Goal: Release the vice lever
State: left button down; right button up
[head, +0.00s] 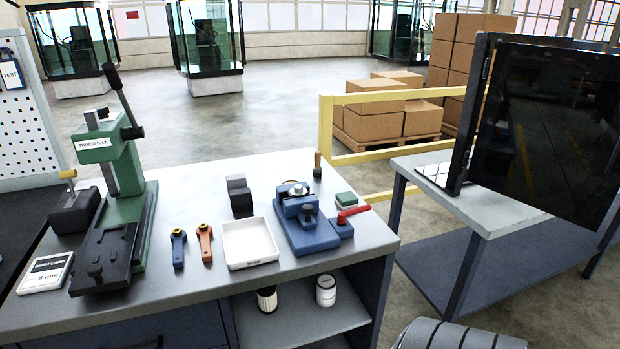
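A blue vice (309,234) stands at the right end of the grey workbench (190,292), with metal and dark knob parts on top. A lever with a red handle (354,212) sits at its right side, pointing right and slightly up in the picture. The vice's jaws are too small to tell whether they hold anything. Neither of my grippers shows in the head view, and nothing is touching the lever.
Left of the vice are a white tray (249,262), an orange handle (205,243), a blue handle (178,248) and a green press (132,215). A green block (346,200) lies close behind the lever. A second table with a dark screen (545,130) stands right.

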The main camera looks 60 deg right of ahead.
aim_at(342, 215)
jog(key=z, duration=2)
